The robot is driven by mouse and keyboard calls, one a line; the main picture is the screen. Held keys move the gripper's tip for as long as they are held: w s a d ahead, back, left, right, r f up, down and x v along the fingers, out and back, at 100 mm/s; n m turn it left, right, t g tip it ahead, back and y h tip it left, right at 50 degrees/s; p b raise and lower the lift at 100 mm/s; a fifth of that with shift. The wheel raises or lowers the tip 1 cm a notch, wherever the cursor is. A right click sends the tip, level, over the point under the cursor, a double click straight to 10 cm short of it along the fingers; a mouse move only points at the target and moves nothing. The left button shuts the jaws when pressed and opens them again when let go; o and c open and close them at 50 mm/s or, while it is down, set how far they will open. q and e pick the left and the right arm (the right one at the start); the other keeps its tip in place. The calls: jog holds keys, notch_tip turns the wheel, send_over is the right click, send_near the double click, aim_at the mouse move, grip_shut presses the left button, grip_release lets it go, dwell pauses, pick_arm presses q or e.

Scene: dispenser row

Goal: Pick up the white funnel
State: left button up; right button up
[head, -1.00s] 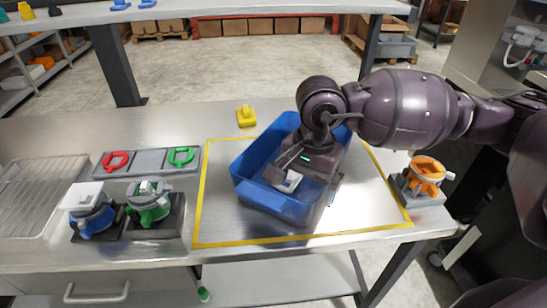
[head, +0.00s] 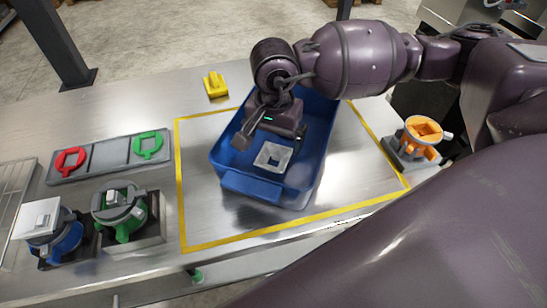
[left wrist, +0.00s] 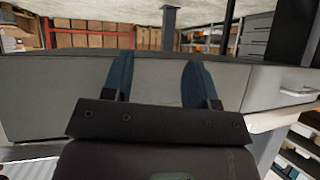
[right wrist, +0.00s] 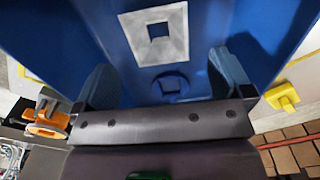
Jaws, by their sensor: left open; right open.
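The white funnel (head: 273,156), a square piece with a square hole, lies inside the blue bin (head: 251,187). In the right wrist view the funnel (right wrist: 152,17) is beyond the fingertips, in the upper middle. My right gripper (head: 270,138) is over the bin, just behind the funnel in the head view. It is open, and its fingers (right wrist: 164,82) have nothing between them. My left gripper (left wrist: 158,80) is open and empty, facing a grey panel; it is not visible in the head view.
A yellow-taped area surrounds the bin. Blue (head: 59,240) and green (head: 125,216) dispensers stand left, an orange one (head: 422,134) right. A tray (head: 105,156) with red and green rings is at left. A yellow piece (head: 215,85) lies behind the bin.

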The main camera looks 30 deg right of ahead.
aim_at(274, 166)
jog(key=shift+s+a+f, duration=0.1)
jog(key=shift+s+f, duration=0.05)
jog(key=shift+f, duration=2.5)
jog(key=c, duration=1)
